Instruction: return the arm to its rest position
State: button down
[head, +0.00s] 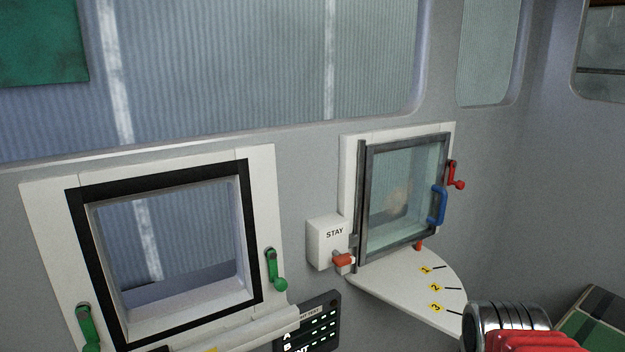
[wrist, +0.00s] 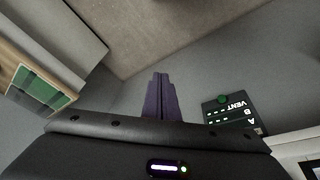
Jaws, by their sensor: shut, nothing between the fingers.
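My gripper (wrist: 161,76) shows in the wrist view with its dark purple fingers together and nothing between them. The fingers point toward bare grey surface and touch nothing that I can see. The gripper itself cannot be made out in the head view. The red and chrome part at the lower right of the head view may belong to my arm, but I cannot tell.
A grey-framed hinged window (head: 366,204) with a blue handle (head: 437,205) stands above a numbered quadrant plate (head: 400,287). Left are a STAY box (head: 327,243) and a black-framed opening (head: 257,230). The VENT panel (wrist: 231,113) is right of my fingers; a green-topped box (wrist: 38,88) is left.

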jog(key=s+a+r+n+t+y, duration=0.1)
jog(key=s+a+r+n+t, duration=0.1)
jog(key=a+r, duration=0.3)
jog(key=s+a, duration=0.1)
jog(key=a, duration=0.2)
jog(key=shift+s, duration=0.2)
dwell(1.2)
